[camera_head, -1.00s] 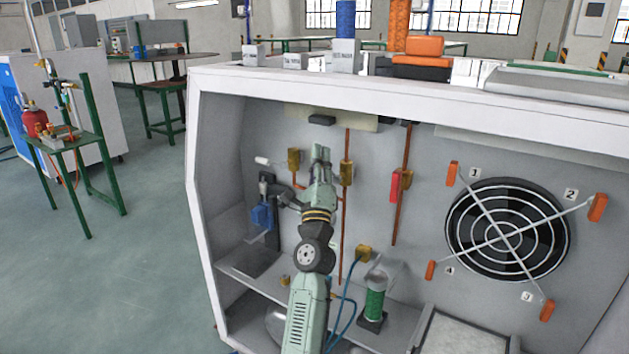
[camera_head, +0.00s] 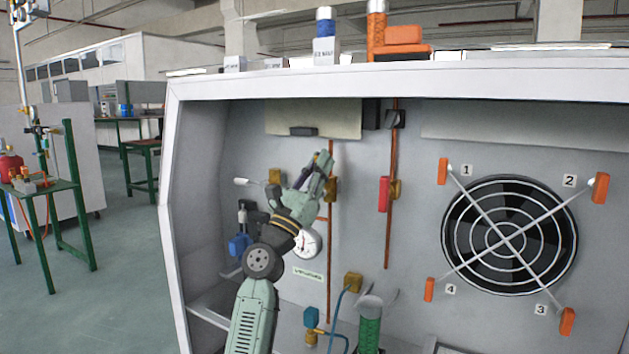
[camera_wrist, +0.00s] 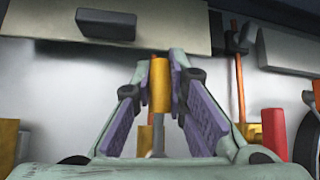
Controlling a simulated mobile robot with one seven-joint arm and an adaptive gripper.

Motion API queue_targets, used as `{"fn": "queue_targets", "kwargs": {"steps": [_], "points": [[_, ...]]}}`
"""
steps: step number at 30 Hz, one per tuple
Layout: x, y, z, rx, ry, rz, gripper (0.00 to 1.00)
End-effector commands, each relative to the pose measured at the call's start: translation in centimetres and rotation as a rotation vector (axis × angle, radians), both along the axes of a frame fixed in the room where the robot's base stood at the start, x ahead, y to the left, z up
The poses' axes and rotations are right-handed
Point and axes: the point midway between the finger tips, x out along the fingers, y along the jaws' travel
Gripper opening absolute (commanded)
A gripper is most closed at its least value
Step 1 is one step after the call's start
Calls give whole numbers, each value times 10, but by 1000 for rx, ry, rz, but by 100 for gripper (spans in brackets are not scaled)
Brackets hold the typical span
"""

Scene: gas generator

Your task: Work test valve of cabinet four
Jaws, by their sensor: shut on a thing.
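In the wrist view, my gripper (camera_wrist: 160,88) is shut on a yellow handle (camera_wrist: 160,84), a short upright cylinder between the purple finger pads with a grey stem below it. In the head view, my gripper (camera_head: 324,162) is inside the open white cabinet (camera_head: 420,84), just beside a brass valve (camera_head: 332,189) on a copper pipe. My fingers hide the handle there. Another brass valve (camera_head: 275,176) with a white handle (camera_head: 244,181) is to the left. A red handle (camera_head: 384,194) with brass fitting is to the right.
A round fan (camera_head: 510,236) with orange clamps and numbers 1 to 4 fills the right side. A gauge (camera_head: 307,243) sits partly behind my arm. A green-filled cylinder (camera_head: 369,325) and blue hose (camera_head: 339,312) are low in front. A grey block (camera_wrist: 106,23) is above.

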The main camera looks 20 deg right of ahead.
Motion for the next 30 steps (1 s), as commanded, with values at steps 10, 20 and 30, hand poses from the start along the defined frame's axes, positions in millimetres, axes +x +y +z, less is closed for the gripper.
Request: {"fn": "queue_targets", "kwargs": {"steps": [10,20,30], "points": [[-3,-3,-1,29,-35,-4,0],[-3,-3,0,29,-36,-3,16],[-3,-2,0,27,-34,-2,35]]}}
